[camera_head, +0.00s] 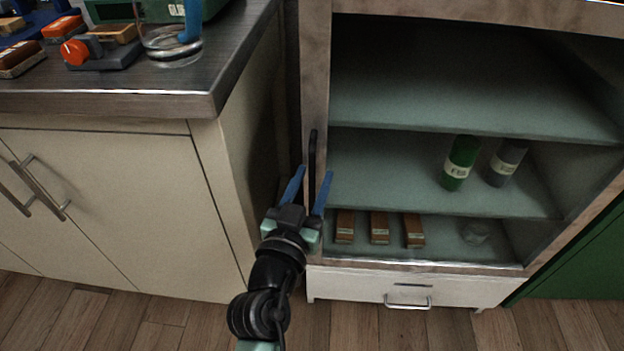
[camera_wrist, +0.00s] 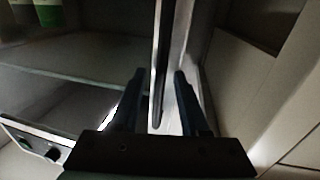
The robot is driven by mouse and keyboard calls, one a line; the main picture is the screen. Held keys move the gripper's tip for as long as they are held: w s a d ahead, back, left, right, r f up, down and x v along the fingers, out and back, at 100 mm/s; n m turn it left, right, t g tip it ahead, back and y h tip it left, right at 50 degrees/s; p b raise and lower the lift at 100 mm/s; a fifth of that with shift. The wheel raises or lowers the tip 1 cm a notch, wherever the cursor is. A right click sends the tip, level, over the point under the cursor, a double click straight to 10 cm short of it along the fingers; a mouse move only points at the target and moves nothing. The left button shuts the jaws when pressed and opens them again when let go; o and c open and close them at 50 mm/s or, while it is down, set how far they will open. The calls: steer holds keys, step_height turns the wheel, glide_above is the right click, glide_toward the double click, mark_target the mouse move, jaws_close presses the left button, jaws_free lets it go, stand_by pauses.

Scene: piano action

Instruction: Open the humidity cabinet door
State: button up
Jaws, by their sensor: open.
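The humidity cabinet (camera_head: 460,8) stands at the right of the head view, with a pale wooden frame around its front. Its interior shows clearly, and the door looks closed, with a see-through pane. A thin black upright handle (camera_head: 313,150) is on the left side of the frame. My gripper (camera_head: 311,175) is open, with its blue fingers on either side of the handle's lower part. In the wrist view the dark handle (camera_wrist: 159,70) runs between the two fingers of my gripper (camera_wrist: 160,75). Contact with the fingers cannot be told.
Inside are a green bottle (camera_head: 461,160), a grey bottle (camera_head: 506,163) and three brown blocks (camera_head: 379,228). A white drawer (camera_head: 350,284) is below. A cream counter (camera_head: 100,200) with a dark top (camera_head: 130,101) stands close at left. The wooden floor in front is clear.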

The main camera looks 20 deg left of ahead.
steer(key=shift+c, duration=0.3)
jaws_close()
stand_by(1.2)
